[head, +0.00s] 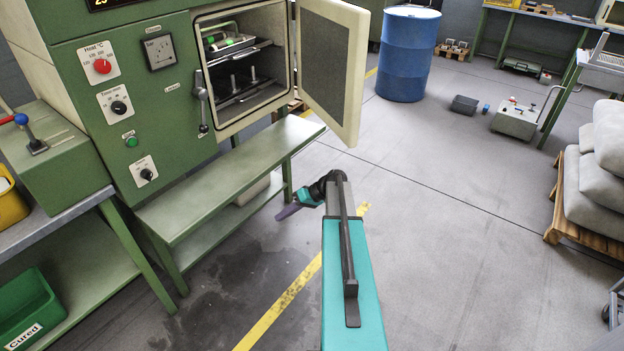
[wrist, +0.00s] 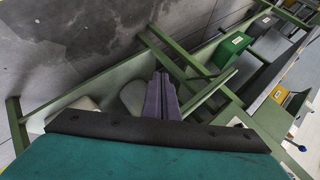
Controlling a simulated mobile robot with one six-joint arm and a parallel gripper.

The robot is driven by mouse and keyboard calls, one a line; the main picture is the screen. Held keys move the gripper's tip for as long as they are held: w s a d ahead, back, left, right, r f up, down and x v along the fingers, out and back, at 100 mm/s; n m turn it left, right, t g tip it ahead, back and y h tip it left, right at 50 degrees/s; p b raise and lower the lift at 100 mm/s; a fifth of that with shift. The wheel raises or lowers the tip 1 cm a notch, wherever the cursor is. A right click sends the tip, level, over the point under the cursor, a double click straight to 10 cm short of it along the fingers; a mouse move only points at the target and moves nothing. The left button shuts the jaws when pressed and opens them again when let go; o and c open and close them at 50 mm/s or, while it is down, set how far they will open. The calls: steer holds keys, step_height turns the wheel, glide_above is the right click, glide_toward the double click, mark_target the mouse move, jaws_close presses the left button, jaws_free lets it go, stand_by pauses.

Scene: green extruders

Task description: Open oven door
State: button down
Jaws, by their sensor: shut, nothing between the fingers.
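The green oven (head: 165,115) stands at the left in the head view. Its cream door (head: 333,65) is swung wide open to the right, with the grey inner panel showing. Inside the chamber, racks (head: 240,80) hold a few small items. The dark door lever (head: 201,98) is on the front panel, left of the opening. My gripper (head: 288,211) is below and in front of the door, apart from it, pointing left beside the green bench. In the wrist view, my gripper's purple fingers (wrist: 161,98) are together and hold nothing. The oven door is not seen in the wrist view.
A green bench (head: 225,185) runs below the oven. A blue barrel (head: 406,55) stands behind the door, with a grey machine (head: 515,120) further right. Sacks on a pallet (head: 585,215) are at the right edge. The central floor is clear.

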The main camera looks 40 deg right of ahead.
steer(key=s+a+f+g, duration=0.2)
steer(key=s+a+f, duration=0.25)
steer(key=a, duration=0.35)
steer(key=s+a+f+g+h, duration=0.1)
steer(key=s+a+f+g, duration=0.15)
steer(key=a+f, duration=0.4)
steer(key=s+a+f+g, duration=0.2)
steer(key=s+a+f, duration=0.2)
steer(key=a, duration=0.6)
steer(key=s+a+f+g+h, duration=0.1)
steer(key=s+a+f+h, duration=0.1)
steer(key=s, duration=0.5)
steer(key=s+a+f+n+g+h, duration=0.1)
steer(key=s+a+f+g+h, duration=0.1)
steer(key=s+a, duration=0.3)
steer(key=s+a+f+g+h, duration=0.2)
steer(key=s+a+h, duration=0.1)
steer(key=s, duration=0.8)
steer(key=shift+s+a+f+n, duration=0.25)
steer(key=shift+a+f+n, duration=0.05)
steer(key=shift+a+n, duration=0.1)
steer(key=shift+s, duration=0.15)
